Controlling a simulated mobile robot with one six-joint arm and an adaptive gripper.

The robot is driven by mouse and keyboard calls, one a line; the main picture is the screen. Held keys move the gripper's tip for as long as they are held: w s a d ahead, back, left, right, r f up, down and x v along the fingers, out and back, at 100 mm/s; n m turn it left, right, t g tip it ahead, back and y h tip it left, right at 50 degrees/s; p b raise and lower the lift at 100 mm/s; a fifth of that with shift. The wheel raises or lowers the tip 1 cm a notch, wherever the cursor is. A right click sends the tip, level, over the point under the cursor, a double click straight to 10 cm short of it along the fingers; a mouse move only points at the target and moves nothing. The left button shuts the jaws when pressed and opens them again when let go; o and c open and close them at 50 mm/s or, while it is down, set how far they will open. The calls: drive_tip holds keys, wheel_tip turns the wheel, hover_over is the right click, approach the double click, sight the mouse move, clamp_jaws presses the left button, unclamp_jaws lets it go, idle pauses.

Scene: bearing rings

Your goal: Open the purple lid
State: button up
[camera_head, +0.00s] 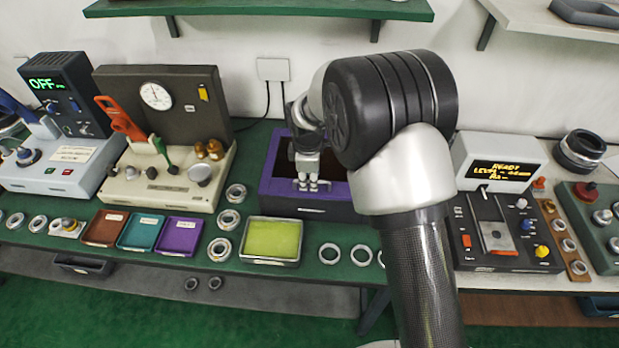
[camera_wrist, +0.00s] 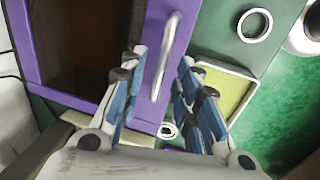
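The purple lid (camera_head: 272,165) belongs to a box on the green bench, left of my arm. In the wrist view the purple lid (camera_wrist: 100,98) frames a dark panel and carries a silver bar handle (camera_wrist: 168,58) along one edge. The lid looks down flat on its box. My gripper (camera_head: 313,187) is above the front part of the lid and hides some of it. In the wrist view my gripper (camera_wrist: 160,88) is open, with the handle showing between its two fingers. I cannot tell whether a finger touches the handle.
A yellow-green tray (camera_head: 272,240) stands just in front of the box. Metal rings (camera_head: 330,254) lie along the bench front. A gauge machine (camera_head: 158,185) stands left, with small coloured trays (camera_head: 180,237) before it. A shelf (camera_head: 260,9) hangs above.

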clamp_jaws()
idle(0.4)
idle(0.4)
